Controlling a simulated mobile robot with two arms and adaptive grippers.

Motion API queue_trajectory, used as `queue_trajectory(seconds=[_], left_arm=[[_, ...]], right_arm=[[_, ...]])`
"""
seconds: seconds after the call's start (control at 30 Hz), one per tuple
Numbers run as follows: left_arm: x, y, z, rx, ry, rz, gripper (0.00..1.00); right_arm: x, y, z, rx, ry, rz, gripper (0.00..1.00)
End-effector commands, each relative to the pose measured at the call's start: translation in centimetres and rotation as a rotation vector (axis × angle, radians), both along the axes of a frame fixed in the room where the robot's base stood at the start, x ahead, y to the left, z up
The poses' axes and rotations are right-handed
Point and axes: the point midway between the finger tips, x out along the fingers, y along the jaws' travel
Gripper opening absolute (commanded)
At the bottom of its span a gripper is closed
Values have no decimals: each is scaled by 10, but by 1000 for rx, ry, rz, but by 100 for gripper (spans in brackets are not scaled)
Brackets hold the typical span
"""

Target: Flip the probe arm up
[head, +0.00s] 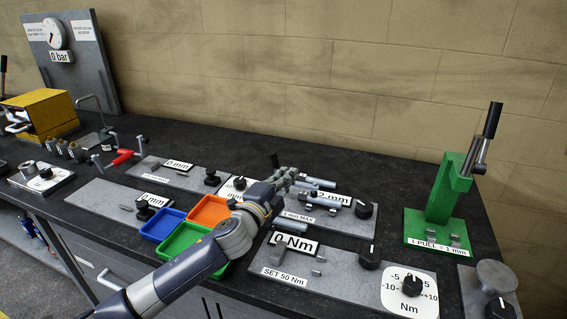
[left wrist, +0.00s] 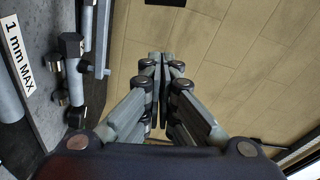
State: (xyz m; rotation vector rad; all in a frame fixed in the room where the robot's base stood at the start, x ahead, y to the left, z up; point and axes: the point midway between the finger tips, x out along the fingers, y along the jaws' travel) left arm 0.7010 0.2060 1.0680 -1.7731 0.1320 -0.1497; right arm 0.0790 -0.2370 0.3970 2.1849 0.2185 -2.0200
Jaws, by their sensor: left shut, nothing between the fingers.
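My left gripper (head: 285,178) is shut and empty. In the head view it is above the back-left part of the grey plate labelled "1 mm MAX" (head: 352,222). Its closed fingers (left wrist: 160,62) show in the middle of the left wrist view, pointing towards the wall. The plate carries grey cylindrical bars (head: 318,196), a "2 mm" display and a black knob (head: 364,210). In the left wrist view a thin grey bar (left wrist: 103,40) and a dark-headed post (left wrist: 70,45) stand left of the fingers, apart from them. I cannot tell for certain which part is the probe arm; my gripper partly hides this area.
A green press (head: 450,195) with a black-handled lever stands to the right. Orange (head: 210,210), blue and green trays (head: 190,240) lie left of my forearm. A "0 Nm" torque plate (head: 330,270) is in front. The tan wall (head: 350,80) is behind the bench.

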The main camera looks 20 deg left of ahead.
Motion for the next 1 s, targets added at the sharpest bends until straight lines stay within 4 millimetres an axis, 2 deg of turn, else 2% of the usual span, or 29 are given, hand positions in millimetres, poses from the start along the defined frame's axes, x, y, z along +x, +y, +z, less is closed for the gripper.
queue_trajectory(seconds=[0.03,0.17,0.43,0.5,0.7,1.0], left_arm=[[9,-1,3,-1,0,2,0],[31,-5,3,0,-1,2,0],[70,-12,4,-1,-1,1,0],[68,2,0,4,4,5,0],[63,22,-5,1,2,1,0],[62,27,-6,0,0,0,0]], right_arm=[[8,1,4,2,-12,0,65],[19,2,9,5,-31,0,65],[14,2,13,4,-22,0,65],[10,3,17,4,-15,0,65],[5,3,21,4,-8,0,65],[6,4,21,5,-9,-1,65]])
